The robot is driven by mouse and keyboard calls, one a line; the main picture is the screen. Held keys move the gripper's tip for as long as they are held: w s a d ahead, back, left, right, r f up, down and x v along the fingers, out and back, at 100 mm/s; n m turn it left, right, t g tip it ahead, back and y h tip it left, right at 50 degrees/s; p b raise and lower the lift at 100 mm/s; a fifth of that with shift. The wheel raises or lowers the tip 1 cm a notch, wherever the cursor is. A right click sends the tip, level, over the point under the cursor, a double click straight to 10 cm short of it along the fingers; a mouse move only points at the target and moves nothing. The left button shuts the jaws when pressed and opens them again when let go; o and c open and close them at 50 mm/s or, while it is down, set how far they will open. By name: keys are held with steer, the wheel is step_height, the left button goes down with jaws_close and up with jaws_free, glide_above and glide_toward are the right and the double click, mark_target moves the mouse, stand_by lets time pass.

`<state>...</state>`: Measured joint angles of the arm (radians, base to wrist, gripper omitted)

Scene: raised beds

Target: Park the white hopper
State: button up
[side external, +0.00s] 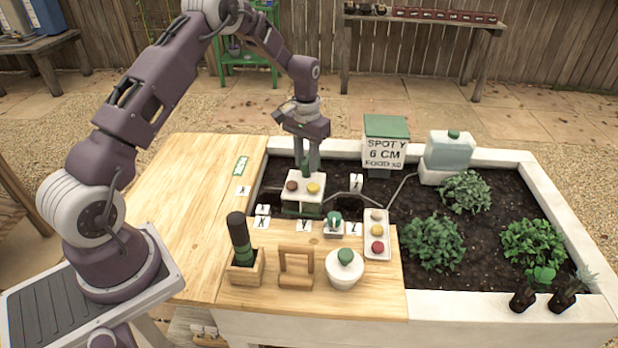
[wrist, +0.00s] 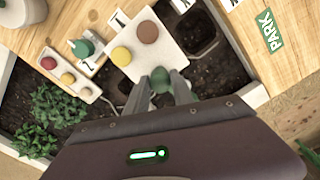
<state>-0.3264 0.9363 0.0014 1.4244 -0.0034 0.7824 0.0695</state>
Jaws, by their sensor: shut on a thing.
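The white hopper (side external: 304,188) is a white block with a brown and a yellow round on its flat top and a green part below. It is over the near left of the soil; I cannot tell whether it touches anything beneath. My gripper (side external: 307,166) points down, its fingers shut on the hopper's green knob. In the wrist view the knob sits between my fingertips (wrist: 161,82), beside the hopper's top (wrist: 148,45). A green PARK label (side external: 241,167) lies on the wooden board left of the bed; it also shows in the wrist view (wrist: 269,32).
The wooden board (side external: 190,200) is largely clear around the label. Near the hopper are X and Y tags, a green-knobbed piece (side external: 335,220) and a tray of coloured rounds (side external: 377,232). A sign box (side external: 386,150), a tank (side external: 450,152) and plants are to the right.

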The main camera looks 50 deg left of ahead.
steer(key=shift+s+a, duration=0.25)
steer(key=shift+a, duration=0.2)
steer(key=shift+s+a, duration=0.1)
steer(key=shift+s+a, duration=0.4)
steer(key=shift+a, duration=0.35)
steer(key=shift+s+a, duration=0.35)
steer(key=shift+a, duration=0.4)
steer(key=shift+s+a, duration=0.2)
steer(key=shift+a, duration=0.65)
